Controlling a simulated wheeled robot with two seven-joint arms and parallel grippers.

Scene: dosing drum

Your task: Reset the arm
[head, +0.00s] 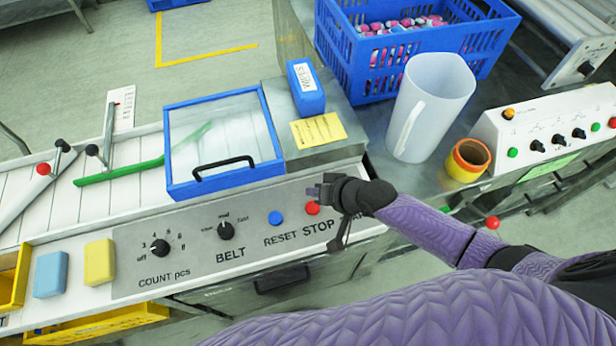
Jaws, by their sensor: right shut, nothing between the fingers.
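My right arm comes in from the lower right in a purple padded sleeve. Its black gripper (318,191) is shut and empty, over the right end of the control panel (190,265). The fingertips are just above the red STOP button (312,208) in the picture; I cannot tell whether they touch anything. The blue RESET button (276,218) is left of STOP and uncovered. The BELT knob (226,231) and the COUNT knob (160,247) are further left. My left gripper is not in view.
A blue-framed clear lid with a black handle (223,163) sits behind the panel. A white jug (425,110), an orange-rimmed cup (468,160) and a blue crate (360,75) of capsules stand right. Blue and yellow blocks lie at the front left.

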